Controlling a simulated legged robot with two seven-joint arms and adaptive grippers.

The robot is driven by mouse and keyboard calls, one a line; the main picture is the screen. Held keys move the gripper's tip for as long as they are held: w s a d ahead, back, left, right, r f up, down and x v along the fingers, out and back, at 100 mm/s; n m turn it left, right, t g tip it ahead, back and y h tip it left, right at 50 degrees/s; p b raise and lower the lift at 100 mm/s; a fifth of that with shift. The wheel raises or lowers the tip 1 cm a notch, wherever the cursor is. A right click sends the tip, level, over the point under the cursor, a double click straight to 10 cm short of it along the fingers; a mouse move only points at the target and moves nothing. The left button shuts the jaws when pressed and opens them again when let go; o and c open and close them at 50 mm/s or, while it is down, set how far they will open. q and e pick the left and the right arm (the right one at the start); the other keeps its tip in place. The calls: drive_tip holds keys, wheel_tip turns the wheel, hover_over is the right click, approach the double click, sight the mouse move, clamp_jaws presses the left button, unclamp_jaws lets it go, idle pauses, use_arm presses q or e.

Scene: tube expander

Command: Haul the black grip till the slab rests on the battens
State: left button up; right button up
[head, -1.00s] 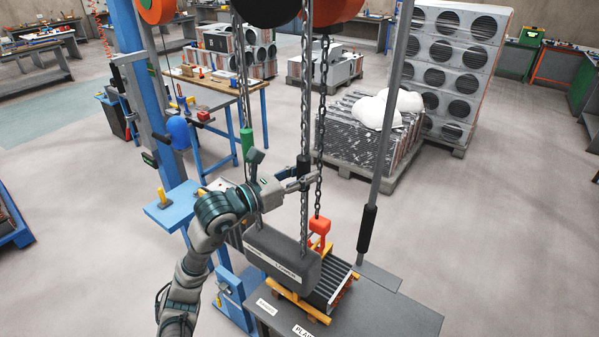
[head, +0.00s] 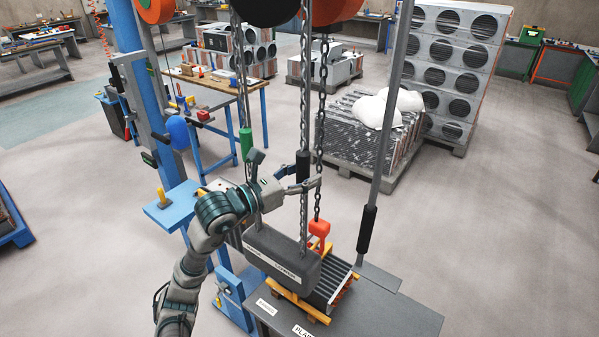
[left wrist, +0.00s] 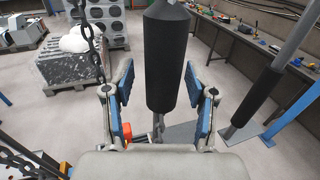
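The black grip (head: 303,165) is a dark sleeve on a hanging chain. It also shows large in the left wrist view (left wrist: 167,62). My left gripper (head: 304,184) is open at the grip's lower part; in the left wrist view its blue-padded fingers (left wrist: 158,100) stand either side of it, apparently not squeezing it. The dark ribbed slab (head: 333,287) sits low under the red hook (head: 319,228), with yellow bars around it. Wooden pieces (head: 315,317) show under its front, probably battens; contact is unclear. A grey block (head: 282,262) labelled "LOWER" partly hides the slab. My right gripper is not in view.
Another black sleeve (head: 367,227) is on the slanted grey pole at right. A green grip (head: 246,142) hangs on a chain at left. The blue post (head: 150,100) stands left of my arm. The grey table (head: 390,312) is clear at right.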

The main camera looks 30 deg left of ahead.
use_arm(q)
drive_tip(key=shift+b+v, duration=1.85)
drive_tip(key=shift+v, duration=1.25)
drive_tip(key=shift+s+a, duration=0.1)
drive_tip(key=shift+s, duration=0.4)
